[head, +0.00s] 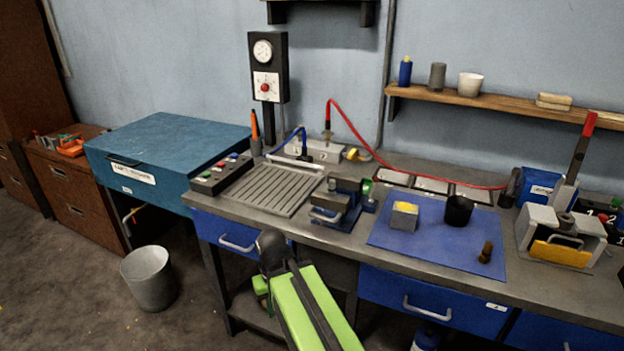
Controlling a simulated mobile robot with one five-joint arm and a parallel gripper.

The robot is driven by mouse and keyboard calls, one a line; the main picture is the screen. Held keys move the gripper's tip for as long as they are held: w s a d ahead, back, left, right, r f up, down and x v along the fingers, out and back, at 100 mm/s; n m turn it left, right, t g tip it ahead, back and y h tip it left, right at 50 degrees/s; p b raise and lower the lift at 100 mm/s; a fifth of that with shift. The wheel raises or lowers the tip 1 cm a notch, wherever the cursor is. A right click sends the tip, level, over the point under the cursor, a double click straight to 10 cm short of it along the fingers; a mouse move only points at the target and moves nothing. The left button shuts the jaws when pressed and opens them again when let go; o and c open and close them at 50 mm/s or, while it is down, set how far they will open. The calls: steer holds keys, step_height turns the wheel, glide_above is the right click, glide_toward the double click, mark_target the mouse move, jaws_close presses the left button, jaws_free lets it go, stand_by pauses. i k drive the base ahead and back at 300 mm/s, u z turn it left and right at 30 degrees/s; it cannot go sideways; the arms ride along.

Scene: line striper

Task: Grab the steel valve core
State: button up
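I cannot pick out a steel valve core for certain in the head view. On the blue mat (425,243) stand a grey block with a yellow top (404,216), a black cup (458,210) and a small brown, brass-like part (486,252). A blue and dark vise-like fixture (338,202) stands left of the mat, and its contents are too small to tell. My green and black arm rises from the bottom middle in front of the bench. The fingers of my gripper do not show.
A ribbed tray (270,190) and a button box (220,174) lie on the left of the bench. A lever press (560,225) with a red handle stands right. A red hose (400,172) crosses behind the mat. A bin (148,278) stands on the floor at left.

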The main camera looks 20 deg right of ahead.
mark_target(332, 188)
steer(key=u, duration=0.4)
steer(key=i, duration=0.75)
steer(key=u, duration=0.35)
steer(key=k, duration=0.5)
steer(key=z, duration=0.25)
steer(key=k, duration=0.25)
steer(key=u, duration=0.35)
steer(key=i, duration=0.75)
steer(key=z, duration=0.05)
